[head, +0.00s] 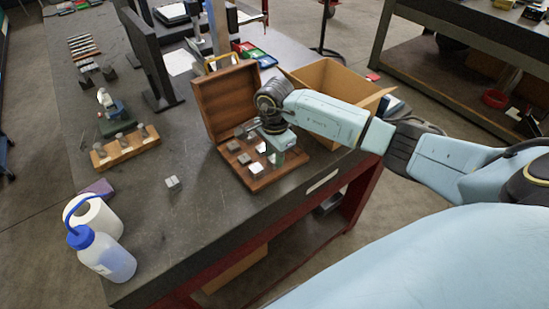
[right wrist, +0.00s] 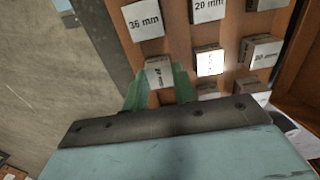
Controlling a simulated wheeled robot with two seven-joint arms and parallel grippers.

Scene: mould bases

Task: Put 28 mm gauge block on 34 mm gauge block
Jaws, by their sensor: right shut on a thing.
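My right gripper (head: 274,146) is over the open wooden case (head: 257,186) in the head view. In the right wrist view its green fingers (right wrist: 158,82) are shut on a small steel gauge block (right wrist: 159,70) with a white label, seen turned and too blurred to read surely; it may be the 28 mm one. It is low among the other blocks; I cannot tell whether it is lifted. A lone gauge block (head: 172,182) stands on the dark bench left of the case, its label unreadable. No label reading 34 mm is legible. My left gripper is out of view.
Blocks marked 36 mm (right wrist: 142,22) and 20 mm (right wrist: 208,9) sit close to the held block. The case lid (head: 225,97) stands open behind. A cardboard box (head: 335,80) is right of the case. A squeeze bottle (head: 105,258) stands front left. Bench around the lone block is clear.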

